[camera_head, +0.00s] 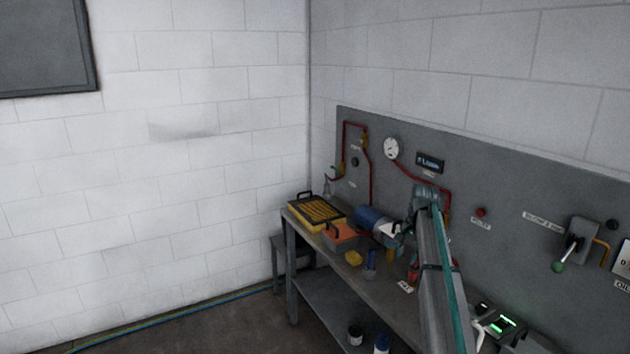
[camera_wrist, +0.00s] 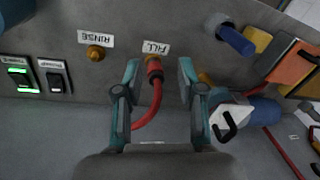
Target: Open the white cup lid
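A white piece with a black handle-like loop (camera_wrist: 230,122) shows in the wrist view, right of my gripper, in front of a blue cylinder (camera_wrist: 264,110). I cannot tell whether it is the white cup lid. In the head view a white piece (camera_head: 391,229) sits at the right end of the blue cylinder (camera_head: 369,219) on the bench. My gripper (camera_wrist: 158,70) is open in the wrist view, its two teal fingers apart. A red hose end (camera_wrist: 154,70) shows between the fingers; I cannot tell whether they touch it.
FILL and RINSE labels (camera_wrist: 96,39) appear upside down in the wrist view. A lit green switch (camera_wrist: 18,78) is at left. In the head view, the bench (camera_head: 320,262) carries a yellow-and-black tray (camera_head: 316,212), an orange-and-grey box (camera_head: 341,237) and a yellow block (camera_head: 353,258).

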